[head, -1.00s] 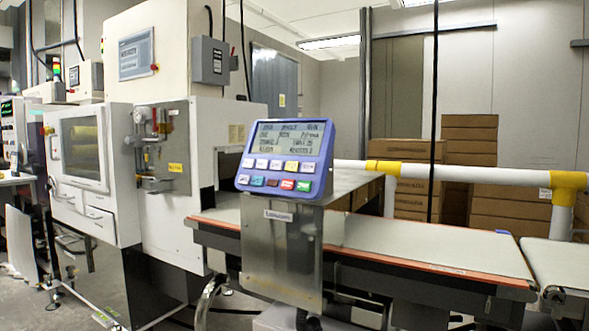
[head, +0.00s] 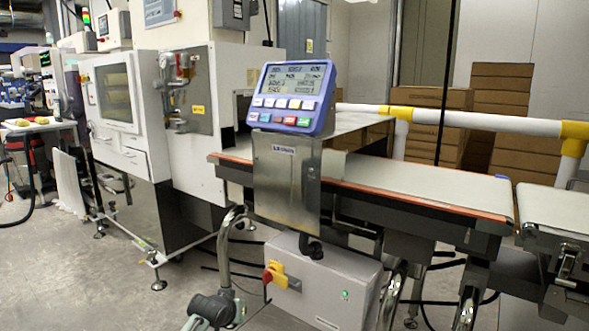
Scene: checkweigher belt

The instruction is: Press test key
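A blue control panel (head: 292,97) stands on a steel post bracket (head: 286,176) in front of the checkweigher belt, near the middle of the head view. It has a grey display (head: 295,80) with dark text on top. The key labels are too small to read, so I cannot tell which one is the test key. Neither of my grippers is in view.
The belt (head: 420,187) with an orange edge runs right behind the panel. A grey box (head: 325,282) with a red and yellow switch (head: 275,274) sits below. A white and yellow rail (head: 480,121) and stacked cartons (head: 497,95) are behind. Grey floor is open at left.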

